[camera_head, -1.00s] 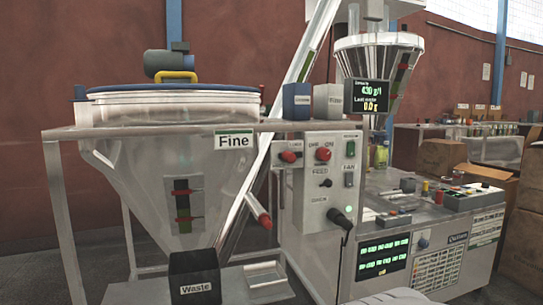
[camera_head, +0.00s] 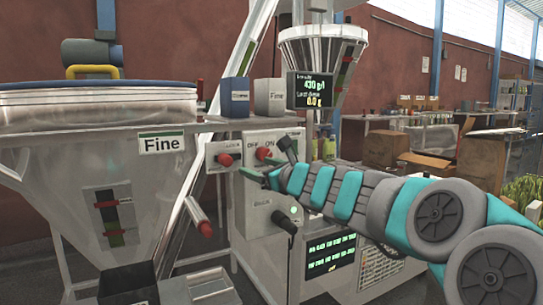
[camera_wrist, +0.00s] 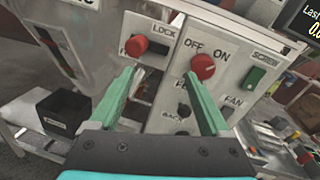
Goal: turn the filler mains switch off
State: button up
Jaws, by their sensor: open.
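The red knob under the OFF and ON labels (camera_head: 263,153) sits on the filler's white control panel (camera_head: 262,222). In the wrist view this red knob (camera_wrist: 203,67) is just beyond my right finger's tip; which way it is turned I cannot tell. A second red knob (camera_wrist: 136,45), beside the word LOCK, is beyond my left fingertip and also shows in the head view (camera_head: 225,160). My gripper (camera_wrist: 160,76) is open and empty, its green fingers spread toward the panel between the two knobs. In the head view my gripper (camera_head: 258,171) is just below the OFF/ON knob, partly hidden by my arm.
A black plug with a cable (camera_head: 284,221) sticks out low on the panel, near a lit green lamp (camera_head: 295,210). A slanted tube with a red-tipped handle (camera_head: 205,228) stands left. A display (camera_head: 317,91) is above.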

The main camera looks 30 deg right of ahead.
aim_at(267, 155)
jog(key=w+d+m+h, duration=0.1)
jog(key=d+m+h, duration=0.1)
jog(key=d+m, duration=0.35)
jog(key=shift+n+t, duration=0.3)
jog(key=shift+n, duration=0.55)
jog(key=shift+w+d+r+p, duration=0.1)
jog(key=shift+w+d, duration=0.05)
jog(key=shift+w, duration=1.1)
jog(key=shift+w+d+r+p, duration=0.1)
jog(key=shift+w, duration=1.2)
jog(key=shift+w+d+r+p, duration=0.1)
jog(key=shift+w+d, duration=0.05)
jog(key=shift+w, duration=1.1)
jog(key=shift+c, duration=0.3)
grip_shut()
